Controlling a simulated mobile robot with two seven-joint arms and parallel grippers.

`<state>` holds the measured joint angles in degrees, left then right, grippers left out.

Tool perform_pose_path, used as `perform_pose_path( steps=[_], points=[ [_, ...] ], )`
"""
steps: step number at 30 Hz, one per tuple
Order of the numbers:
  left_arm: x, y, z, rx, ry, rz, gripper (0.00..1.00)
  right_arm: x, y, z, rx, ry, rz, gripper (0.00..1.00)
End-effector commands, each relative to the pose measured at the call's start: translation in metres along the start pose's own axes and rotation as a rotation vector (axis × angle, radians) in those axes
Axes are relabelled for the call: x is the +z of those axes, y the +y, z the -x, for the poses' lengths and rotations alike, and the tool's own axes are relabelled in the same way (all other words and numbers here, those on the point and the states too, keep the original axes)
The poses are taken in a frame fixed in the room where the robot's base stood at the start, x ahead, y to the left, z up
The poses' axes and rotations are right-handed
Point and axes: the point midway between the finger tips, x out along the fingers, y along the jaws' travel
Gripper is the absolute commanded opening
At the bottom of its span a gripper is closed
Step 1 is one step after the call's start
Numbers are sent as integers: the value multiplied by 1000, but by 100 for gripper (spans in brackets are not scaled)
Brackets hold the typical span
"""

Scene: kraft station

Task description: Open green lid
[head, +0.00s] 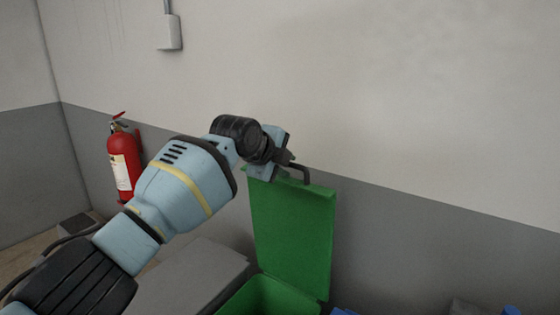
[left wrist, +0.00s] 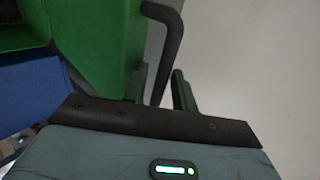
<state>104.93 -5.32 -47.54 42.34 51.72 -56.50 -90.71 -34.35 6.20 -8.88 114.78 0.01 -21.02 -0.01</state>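The green lid (head: 292,230) stands nearly upright above the green bin (head: 268,296), which shows its open top. A dark bent handle (head: 303,172) sits at the lid's top edge. My left gripper (head: 287,158) is at that top edge, close beside the handle; I cannot tell whether it touches. In the left wrist view the green lid (left wrist: 100,40) is at upper left and the dark handle (left wrist: 166,50) curves down toward my gripper body. My right gripper is not in view.
A grey box-like surface (head: 195,278) lies left of the bin. A red fire extinguisher (head: 122,165) hangs on the wall at left. The wall (head: 430,180) is close behind the lid. A blue bin part (left wrist: 35,95) shows in the left wrist view.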

Motion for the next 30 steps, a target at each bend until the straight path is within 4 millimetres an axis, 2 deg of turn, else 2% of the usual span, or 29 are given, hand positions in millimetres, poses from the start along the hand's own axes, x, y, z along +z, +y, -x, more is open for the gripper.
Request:
perform_pose_path(
  steps=[5,21,30],
  points=[
    [0,1,11,2,1,0,29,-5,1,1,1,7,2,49],
    [0,0,70,-2,-1,0,29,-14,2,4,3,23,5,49],
    [0,0,78,-1,-1,0,29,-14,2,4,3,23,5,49]
  ],
)
